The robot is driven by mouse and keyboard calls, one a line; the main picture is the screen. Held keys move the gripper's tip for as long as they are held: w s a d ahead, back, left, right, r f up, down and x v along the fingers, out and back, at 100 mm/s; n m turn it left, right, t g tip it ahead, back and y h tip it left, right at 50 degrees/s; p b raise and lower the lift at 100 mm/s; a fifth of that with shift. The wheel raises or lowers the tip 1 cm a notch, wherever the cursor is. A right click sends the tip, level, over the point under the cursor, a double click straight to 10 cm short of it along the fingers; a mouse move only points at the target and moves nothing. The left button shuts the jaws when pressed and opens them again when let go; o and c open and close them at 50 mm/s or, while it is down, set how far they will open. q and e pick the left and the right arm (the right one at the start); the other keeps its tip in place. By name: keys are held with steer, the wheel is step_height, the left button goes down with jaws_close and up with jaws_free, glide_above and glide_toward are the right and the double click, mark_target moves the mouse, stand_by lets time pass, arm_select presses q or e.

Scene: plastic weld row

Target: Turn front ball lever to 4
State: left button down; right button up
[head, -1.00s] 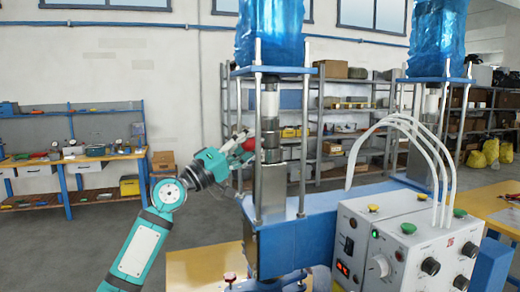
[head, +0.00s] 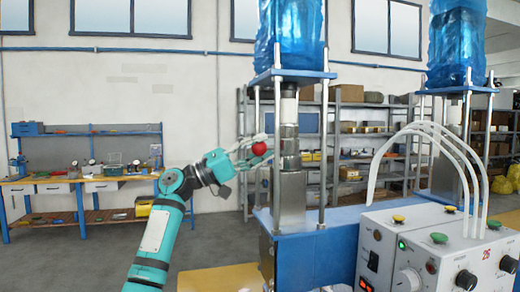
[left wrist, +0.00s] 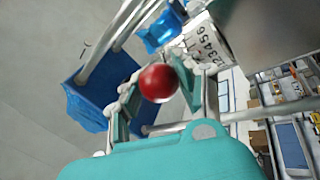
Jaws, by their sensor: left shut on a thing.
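The red ball (head: 259,149) of the front lever is beside the metal column (head: 290,150) of the nearer machine. My left gripper (head: 250,155) reaches it from the left, with its fingers around it. In the left wrist view the red ball (left wrist: 158,83) sits between the fingers, which are shut on it. A white number scale (left wrist: 206,44) with black digits 1 to 6 lies just beyond the ball. The lever's rod is mostly hidden, and I cannot tell which number it points at. My right gripper is not in view.
A control box (head: 440,250) with knobs and buttons stands at the lower right, white hoses (head: 440,150) arching over it. Steel guide rods (head: 324,150) flank the column. A workbench (head: 100,183) stands at the far left. Floor left of the machine is clear.

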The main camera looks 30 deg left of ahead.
arm_select(q)
steer(key=c, duration=1.1)
jaws_free()
steer(key=shift+d+f, duration=0.1)
steer(key=shift+d, duration=0.05)
steer(key=shift+s+a+f, duration=0.25)
steer(key=shift+a+f, duration=0.1)
steer(key=v, duration=1.1)
steer(key=shift+s+a+r, duration=0.1)
steer(key=shift+r, duration=0.2)
